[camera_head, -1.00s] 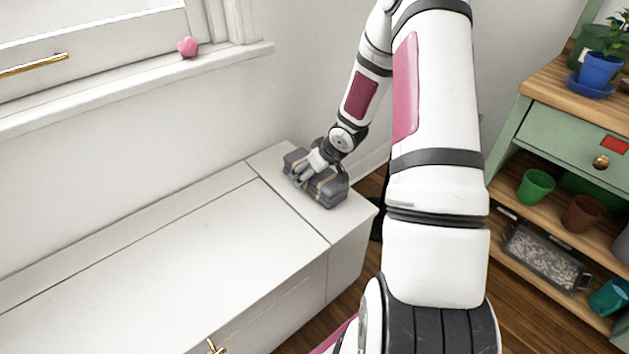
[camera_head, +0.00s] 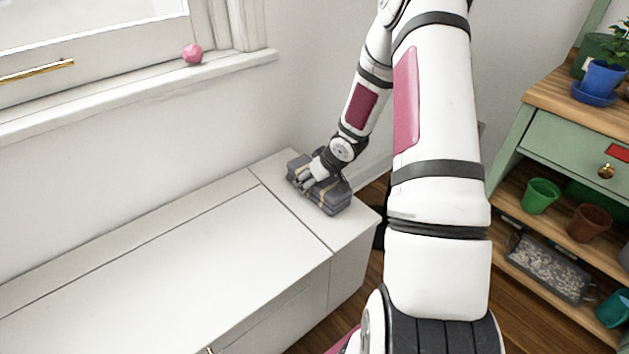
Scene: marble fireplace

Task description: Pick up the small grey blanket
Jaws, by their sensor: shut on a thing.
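The small grey blanket (camera_head: 330,201) is a folded grey bundle with tan bands. It lies at the far right end of the white cabinet top, near the wall. My gripper (camera_head: 306,184) is over the blanket from above, with its fingers shut on it near the middle. My gripper and wrist hide part of the blanket's upper side. I cannot tell whether its underside is clear of the cabinet top.
The white cabinet top (camera_head: 170,265) is otherwise bare. A pink ball (camera_head: 192,53) sits on the window sill (camera_head: 130,88). At the right stands a green shelf unit (camera_head: 560,150) with pots, including a blue pot (camera_head: 603,77) and a green pot (camera_head: 540,195).

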